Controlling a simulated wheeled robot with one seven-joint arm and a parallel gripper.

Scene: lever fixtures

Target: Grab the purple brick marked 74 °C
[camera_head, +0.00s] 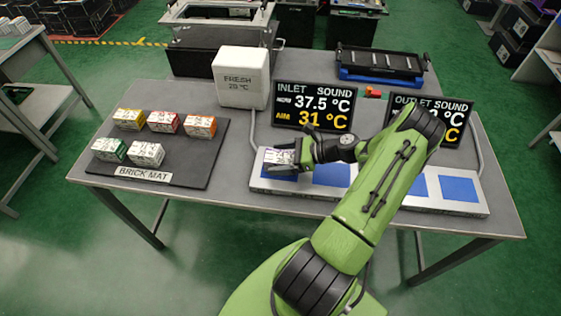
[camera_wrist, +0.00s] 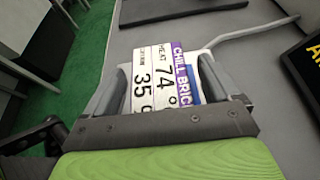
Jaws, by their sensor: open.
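The purple brick (camera_wrist: 166,75) has a white label with a purple strip, and "CHILL BRICK" and "74 °C" are readable in the wrist view. In the head view it (camera_head: 280,157) sits at the left end of the pale strip with blue pads. My gripper (camera_head: 288,160) is there, partly covering it. In the wrist view my gripper (camera_wrist: 165,82) is open, with one finger on each side of the brick. I cannot tell whether the fingers touch it.
A black brick mat (camera_head: 190,176) at left holds several coloured bricks. A white box (camera_head: 241,80) marked FRESH stands behind. The inlet display (camera_head: 313,107) reads 37.5 °C, aim 31 °C. The outlet display (camera_head: 455,125) is partly hidden by my arm. Blue pads (camera_head: 459,189) to the right are bare.

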